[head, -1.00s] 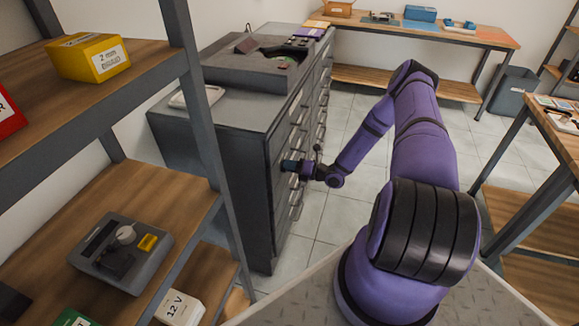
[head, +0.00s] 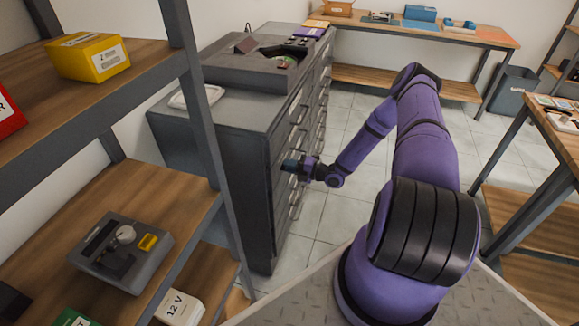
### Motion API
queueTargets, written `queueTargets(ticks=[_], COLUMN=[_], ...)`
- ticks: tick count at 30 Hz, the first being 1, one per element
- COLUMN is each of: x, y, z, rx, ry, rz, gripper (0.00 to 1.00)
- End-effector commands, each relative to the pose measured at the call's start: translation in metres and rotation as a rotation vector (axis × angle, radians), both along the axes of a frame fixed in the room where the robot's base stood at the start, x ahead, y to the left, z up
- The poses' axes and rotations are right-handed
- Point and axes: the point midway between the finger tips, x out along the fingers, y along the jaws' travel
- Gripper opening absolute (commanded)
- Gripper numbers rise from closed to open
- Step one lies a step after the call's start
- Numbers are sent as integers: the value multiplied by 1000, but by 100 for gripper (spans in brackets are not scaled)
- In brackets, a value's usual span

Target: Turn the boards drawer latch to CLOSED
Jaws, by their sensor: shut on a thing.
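The grey drawer cabinet (head: 250,205) stands left of centre, with its drawer fronts and bar handles facing right. My gripper (head: 290,165) is at the cabinet's drawer front, near its near end and upper part. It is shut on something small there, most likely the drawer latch. The latch itself is hidden by the fingers, and its setting and any label cannot be read at this size.
A shelf rack (head: 190,75) with a yellow box (head: 90,58) and a grey device (head: 120,252) stands close on the left. A workbench (head: 420,32) is at the back and another table (head: 560,135) at the right. The tiled floor (head: 345,215) between is clear.

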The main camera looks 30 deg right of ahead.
Motion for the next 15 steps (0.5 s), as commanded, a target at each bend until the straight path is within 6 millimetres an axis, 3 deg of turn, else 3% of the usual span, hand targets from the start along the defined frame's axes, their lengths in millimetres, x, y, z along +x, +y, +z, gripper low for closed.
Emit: queueTargets(ticks=[11, 12, 15], x=[0, 0, 0], y=[-1, -1, -1], z=[0, 0, 0], rx=[3, 3, 3], ry=[3, 3, 3], rz=[-2, -2, -2], gripper=[0, 18, 39])
